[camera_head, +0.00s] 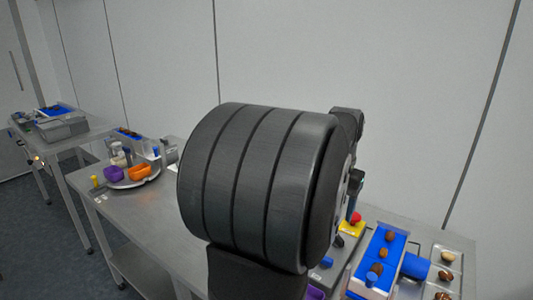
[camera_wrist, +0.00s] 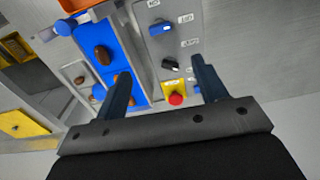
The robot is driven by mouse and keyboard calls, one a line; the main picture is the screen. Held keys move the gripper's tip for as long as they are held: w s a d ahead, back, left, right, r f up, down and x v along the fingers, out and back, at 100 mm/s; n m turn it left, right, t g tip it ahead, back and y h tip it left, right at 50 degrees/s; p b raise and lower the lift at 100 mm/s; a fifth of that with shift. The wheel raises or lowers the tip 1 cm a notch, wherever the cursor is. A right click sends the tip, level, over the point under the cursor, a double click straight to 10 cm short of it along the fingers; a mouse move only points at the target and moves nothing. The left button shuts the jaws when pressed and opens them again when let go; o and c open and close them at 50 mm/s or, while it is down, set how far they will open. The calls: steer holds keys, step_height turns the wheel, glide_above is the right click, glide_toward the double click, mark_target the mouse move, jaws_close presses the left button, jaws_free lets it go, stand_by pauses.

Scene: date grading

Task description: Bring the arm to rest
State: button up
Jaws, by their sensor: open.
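My gripper (camera_wrist: 160,66) shows in the wrist view, its two dark fingers spread wide with nothing between them. It hangs above a grey control panel (camera_wrist: 190,50) and a blue belt (camera_wrist: 122,50); the left finger overlaps the belt in the picture. In the head view, a large black ribbed part of my arm fills the middle and hides my gripper's fingers. The belt (camera_head: 398,250) shows there at the lower right with several brown dates on it. One date (camera_wrist: 101,55) on the belt also shows in the wrist view.
The panel carries a blue knob (camera_wrist: 160,28), a black knob (camera_wrist: 171,64) and a red button (camera_wrist: 176,98). Trays with dates stand right of the belt. My arm hides the table's middle.

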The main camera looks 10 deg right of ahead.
step_height(320, 180, down, 17)
steer(key=shift+f, duration=0.2)
stand_by(0.3)
stand_by(0.4)
